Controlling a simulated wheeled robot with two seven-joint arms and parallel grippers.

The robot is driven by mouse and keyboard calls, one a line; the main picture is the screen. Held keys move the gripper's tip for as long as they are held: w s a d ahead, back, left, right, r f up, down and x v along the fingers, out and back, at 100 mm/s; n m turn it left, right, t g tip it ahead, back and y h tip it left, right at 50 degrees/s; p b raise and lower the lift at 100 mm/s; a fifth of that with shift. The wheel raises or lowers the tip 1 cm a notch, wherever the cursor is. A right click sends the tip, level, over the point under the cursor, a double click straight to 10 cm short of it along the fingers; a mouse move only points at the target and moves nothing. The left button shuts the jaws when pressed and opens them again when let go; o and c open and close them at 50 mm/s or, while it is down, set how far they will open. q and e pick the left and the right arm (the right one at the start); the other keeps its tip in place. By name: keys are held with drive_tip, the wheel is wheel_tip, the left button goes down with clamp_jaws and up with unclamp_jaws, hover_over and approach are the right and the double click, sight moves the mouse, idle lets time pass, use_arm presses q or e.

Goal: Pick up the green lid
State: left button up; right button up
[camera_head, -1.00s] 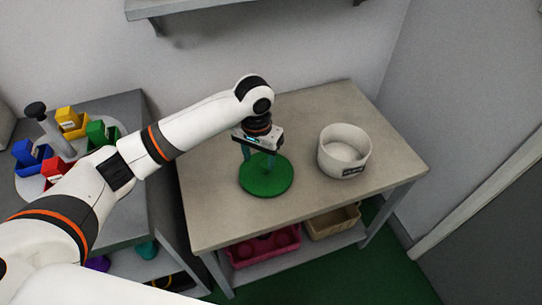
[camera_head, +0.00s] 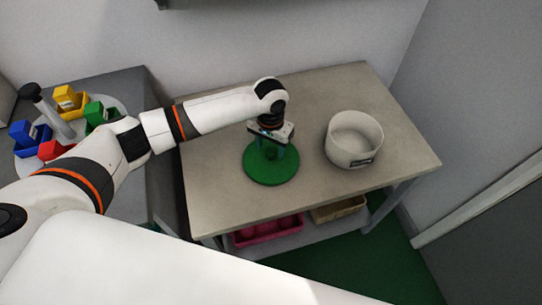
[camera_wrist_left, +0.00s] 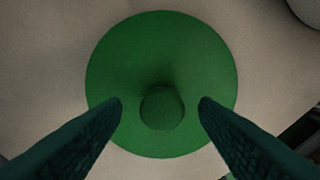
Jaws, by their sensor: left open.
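The green lid (camera_head: 271,175) is a flat round disc lying on the beige table, with a knob at its middle. My left gripper (camera_head: 269,152) is above the lid, pointing down at it. In the left wrist view, the lid (camera_wrist_left: 160,55) fills the middle, and its round knob (camera_wrist_left: 162,108) sits between the two fingertips of my left gripper (camera_wrist_left: 161,104). The fingers are open, with a gap on each side of the knob. How far the fingertips are above the disc is hard to tell. My right gripper is not in view.
A white round pot (camera_head: 353,141) with a dark label stands on the table (camera_head: 222,205) to the right of the lid. A pink bin (camera_head: 268,231) and a tan bin (camera_head: 340,210) are on the shelf below. Coloured bins stand on a round tray at left.

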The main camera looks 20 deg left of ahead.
use_arm(q)
drive_tip(key=shift+s+d+f, duration=0.1)
drive_tip(key=shift+f, duration=1.25)
drive_tip(key=shift+c, duration=0.8)
drive_tip(key=c, duration=0.9)
drive_tip(key=shift+r, duration=0.15)
